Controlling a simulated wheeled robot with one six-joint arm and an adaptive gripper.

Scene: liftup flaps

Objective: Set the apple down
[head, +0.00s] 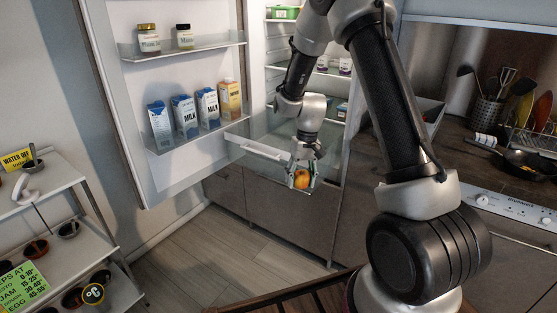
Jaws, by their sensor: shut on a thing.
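The apple (302,179), orange-red and yellow, is in the middle of the head view. My gripper (301,182) points downward and is shut on the apple, with a finger at each side. The apple is held in the air in front of the open fridge's lower drawer and the cabinet front (262,200). No surface is seen touching the apple from below. The top of the apple is partly hidden by the gripper.
The open fridge door (180,85) holds jars and several cartons (208,105). A pulled-out clear drawer (258,148) is close to my gripper. A brown wooden edge (310,290) lies below. A shelf rack (65,200) stands left; a counter with a pan (528,160) is right.

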